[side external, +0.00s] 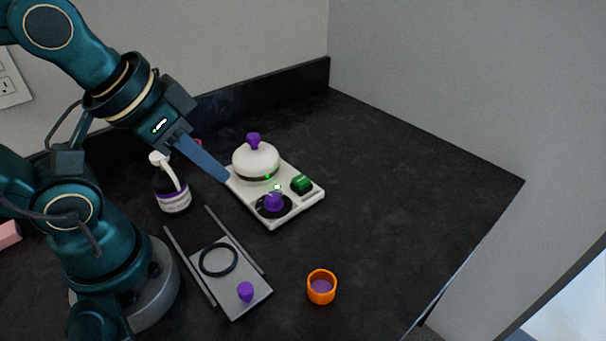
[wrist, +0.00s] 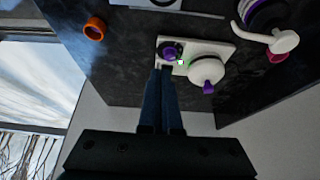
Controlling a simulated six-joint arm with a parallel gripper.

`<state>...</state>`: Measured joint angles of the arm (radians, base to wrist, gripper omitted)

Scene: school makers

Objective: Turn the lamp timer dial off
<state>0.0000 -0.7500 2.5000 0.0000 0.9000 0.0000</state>
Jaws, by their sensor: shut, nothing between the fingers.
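A white panel (side external: 312,199) lies on the dark counter. The dial, a purple knob (side external: 273,202) on a black disc, sits at its front corner; it also shows in the wrist view (wrist: 170,54). A white dome (side external: 256,165) with a purple top knob stands at the panel's back. My gripper (side external: 226,179) is shut and empty, its tips near the panel; I cannot tell whether they touch.
A dark bottle with a white pump (side external: 173,186) stands left of the panel. A grey tray (side external: 255,292) with a black ring and a purple knob lies in front. An orange cup (side external: 321,287) stands at front right. The counter to the right is clear up to the wall.

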